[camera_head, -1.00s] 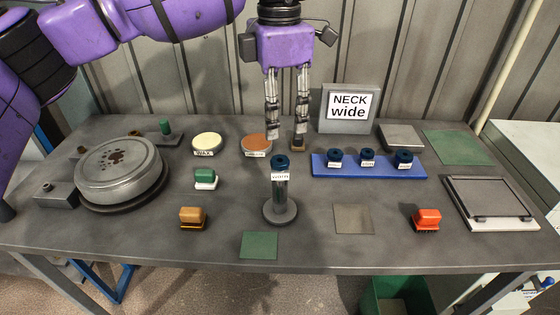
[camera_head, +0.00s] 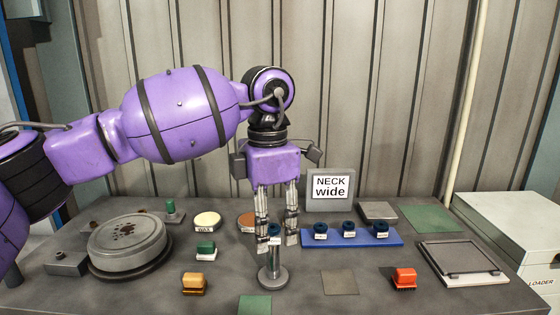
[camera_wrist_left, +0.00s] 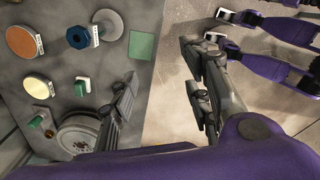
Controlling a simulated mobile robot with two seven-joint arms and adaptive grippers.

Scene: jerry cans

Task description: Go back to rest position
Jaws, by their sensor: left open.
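My left gripper (camera_head: 277,238) is open and empty, pointing down in the head view. Its two fingers overlap the grey pedestal (camera_head: 273,276) with the dark blue ring (camera_head: 274,230) on top. In the left wrist view, the open gripper (camera_wrist_left: 163,95) spans the table's front edge, one finger over the tabletop and the other over the floor. The pedestal's blue ring (camera_wrist_left: 79,36) is off to the side there, apart from the fingers. My right gripper cannot be made out in either view.
A white cabinet (camera_head: 510,225) stands right. The space above the table's right side is clear.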

